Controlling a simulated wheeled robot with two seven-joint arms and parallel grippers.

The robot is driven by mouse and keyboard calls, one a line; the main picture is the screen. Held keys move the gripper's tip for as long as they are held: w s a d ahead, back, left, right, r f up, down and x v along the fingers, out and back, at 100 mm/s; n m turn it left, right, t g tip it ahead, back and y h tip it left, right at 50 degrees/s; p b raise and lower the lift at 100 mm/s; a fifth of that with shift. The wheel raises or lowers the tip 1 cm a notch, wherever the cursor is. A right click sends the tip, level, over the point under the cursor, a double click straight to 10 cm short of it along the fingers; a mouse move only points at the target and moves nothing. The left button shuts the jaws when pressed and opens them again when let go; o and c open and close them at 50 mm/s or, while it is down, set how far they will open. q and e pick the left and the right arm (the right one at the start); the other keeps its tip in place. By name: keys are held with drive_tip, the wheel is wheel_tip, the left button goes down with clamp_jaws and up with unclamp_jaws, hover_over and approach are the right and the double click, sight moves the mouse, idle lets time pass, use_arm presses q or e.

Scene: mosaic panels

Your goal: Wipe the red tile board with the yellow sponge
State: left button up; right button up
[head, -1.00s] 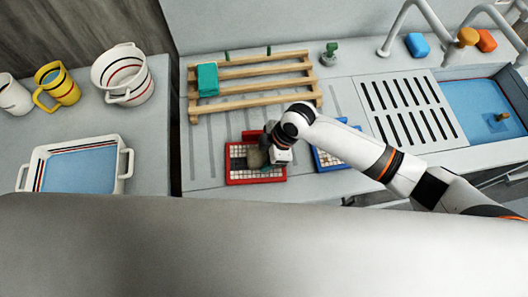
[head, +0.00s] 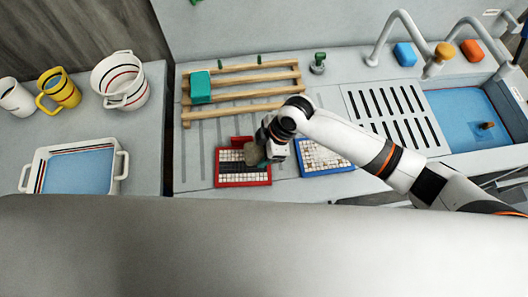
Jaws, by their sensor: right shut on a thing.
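The red tile board (head: 262,183) lies flat on the counter, in the middle of the head view. It has a red rim, white tiles and a dark patch at its left and centre. My right gripper (head: 258,153) is over the board's upper right part, pointing down. The block is at or just above the tiles; contact cannot be told. The arm and gripper hide the board's upper right corner. My left gripper is not in view.
A blue tile board (head: 325,168) lies right of the red one, partly behind my arm. A wooden rack (head: 243,90) with a teal block (head: 201,88) stands behind. A drainer (head: 395,120) and sink (head: 470,118) are right. A white tray (head: 36,178) and mugs stand left.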

drive_tip(key=shift+d+r, duration=0.1)
drive_tip(key=shift+r, duration=0.65)
drive_tip(key=shift+s+r, duration=0.15)
drive_tip(key=shift+r, duration=0.05)
